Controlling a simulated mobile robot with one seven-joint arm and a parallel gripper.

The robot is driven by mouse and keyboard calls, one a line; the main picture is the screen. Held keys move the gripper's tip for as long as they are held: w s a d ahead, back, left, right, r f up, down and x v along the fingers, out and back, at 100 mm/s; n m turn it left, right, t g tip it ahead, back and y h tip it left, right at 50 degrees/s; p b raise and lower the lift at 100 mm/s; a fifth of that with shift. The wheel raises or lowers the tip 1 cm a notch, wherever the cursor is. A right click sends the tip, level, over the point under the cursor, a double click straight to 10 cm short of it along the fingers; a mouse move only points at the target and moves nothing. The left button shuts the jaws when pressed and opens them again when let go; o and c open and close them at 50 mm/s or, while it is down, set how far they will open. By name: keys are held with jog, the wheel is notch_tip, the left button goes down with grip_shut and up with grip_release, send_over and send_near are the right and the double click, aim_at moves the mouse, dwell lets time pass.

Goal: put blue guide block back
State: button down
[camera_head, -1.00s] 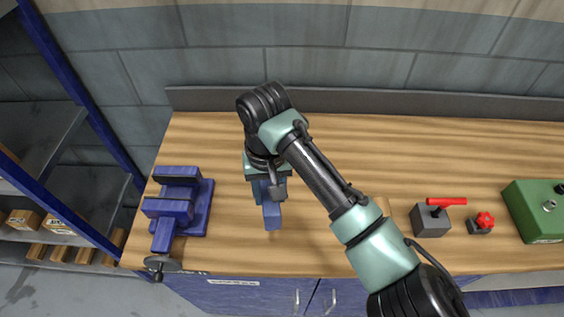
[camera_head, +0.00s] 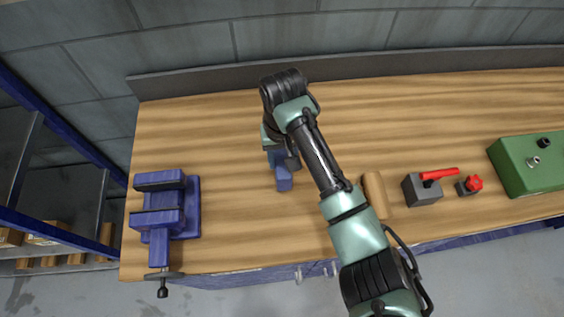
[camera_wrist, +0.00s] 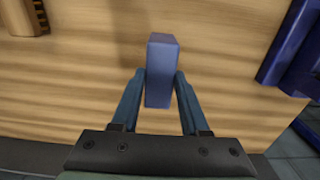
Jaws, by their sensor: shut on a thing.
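The blue guide block (camera_wrist: 162,65) is held between the two fingers of my gripper (camera_wrist: 161,90) in the wrist view. The fingers press on its two long sides, and its far end sticks out past the fingertips. In the head view, the block (camera_head: 284,180) shows below my gripper (camera_head: 277,166), over the wooden table. My wrist and forearm hide part of the gripper there. A faint shadow lies on the wood near the block in the wrist view; I cannot tell exactly how high it is held.
A blue vise (camera_head: 187,208) is clamped at the table's left front. The wooden table (camera_head: 200,125) is clear at the back left.

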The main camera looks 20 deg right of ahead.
aim_at(282, 162)
jog(key=shift+f, duration=1.5)
jog(key=shift+f, duration=0.1)
jog(key=shift+c, duration=2)
grip_release()
jog(key=shift+f, duration=0.1)
notch_tip(282, 162, up, 12)
jog(key=shift+r, duration=0.2)
